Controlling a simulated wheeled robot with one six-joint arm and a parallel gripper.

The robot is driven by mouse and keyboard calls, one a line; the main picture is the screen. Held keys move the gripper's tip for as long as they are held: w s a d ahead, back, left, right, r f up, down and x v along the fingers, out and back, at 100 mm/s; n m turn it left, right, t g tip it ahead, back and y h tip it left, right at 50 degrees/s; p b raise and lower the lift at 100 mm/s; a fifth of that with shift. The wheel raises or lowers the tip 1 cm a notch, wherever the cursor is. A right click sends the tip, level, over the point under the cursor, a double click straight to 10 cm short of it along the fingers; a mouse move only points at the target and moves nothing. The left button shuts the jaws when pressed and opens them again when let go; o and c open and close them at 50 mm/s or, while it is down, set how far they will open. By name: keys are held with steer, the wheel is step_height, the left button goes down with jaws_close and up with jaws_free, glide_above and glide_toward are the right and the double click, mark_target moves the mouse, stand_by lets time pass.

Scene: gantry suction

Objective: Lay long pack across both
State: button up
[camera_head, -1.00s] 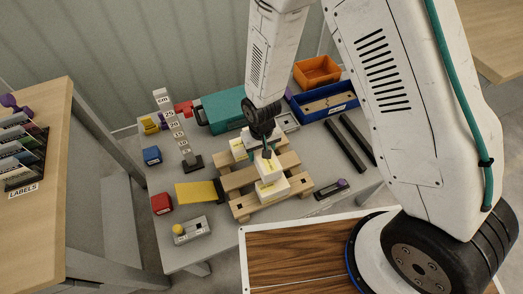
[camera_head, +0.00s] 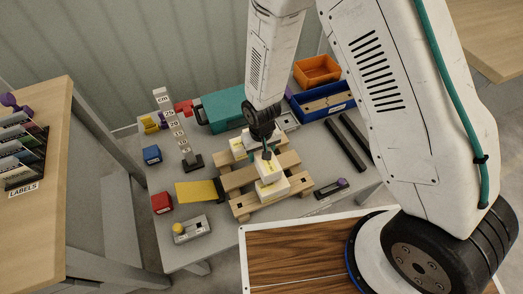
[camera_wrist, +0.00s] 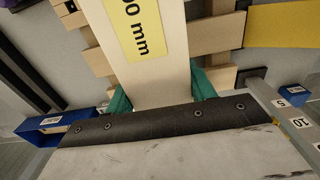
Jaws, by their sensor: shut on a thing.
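My gripper (camera_head: 267,150) is above the wooden pallet (camera_head: 240,207), shut on the long cream pack (camera_head: 268,169). In the wrist view, the teal fingers of my gripper (camera_wrist: 160,92) lie on either side of the long pack (camera_wrist: 165,72); its yellow label ends in "00 mm". Below it on the pallet, a cream pack (camera_head: 272,190) shows at the near side and another pale pack (camera_head: 238,149) at the far side. My gripper hides part of the long pack, and I cannot tell whether it touches both packs below.
A teal case (camera_head: 222,107) and blue bin (camera_head: 325,103) are behind. Black bars (camera_head: 345,148) lie right.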

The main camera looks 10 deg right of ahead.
steer(key=shift+f, duration=0.45)
steer(key=o, duration=1.4)
step_height(320, 180, up, 8)
steer(key=shift+f, duration=0.1)
